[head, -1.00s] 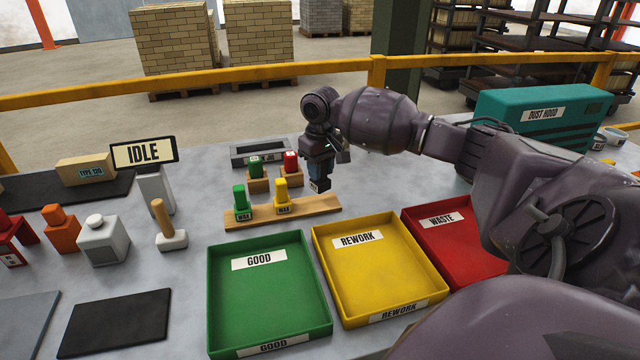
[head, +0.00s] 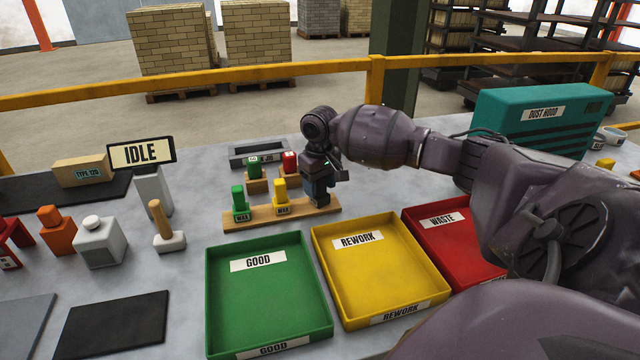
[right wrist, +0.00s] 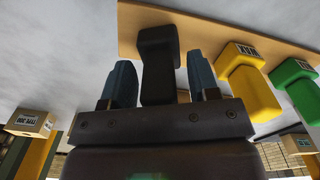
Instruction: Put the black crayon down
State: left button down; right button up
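The black crayon (right wrist: 158,80) stands at the right end of the wooden rack (head: 262,217), which also shows in the right wrist view (right wrist: 205,22). My right gripper (head: 319,186) is low over that end, its blue-grey fingers on either side of the crayon. In the right wrist view a gap shows between the crayon and one finger, and the other is very close to it; the fingers look open. In the head view the gripper mostly hides the crayon. A yellow crayon (head: 280,196) and a green crayon (head: 239,200) stand on the same rack. My left gripper is not in view.
Green GOOD (head: 322,345), yellow REWORK (head: 440,289) and red WASTE (head: 407,220) trays lie in front of the rack. Behind it are small wooden blocks with a green and a red piece (head: 290,161). A teal dust hood (head: 545,125) stands at right.

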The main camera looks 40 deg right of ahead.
jog(key=shift+r, duration=0.1)
notch_tip(320, 180, up, 12)
jog(key=shift+r+p, duration=0.1)
jog(key=shift+p, duration=0.9)
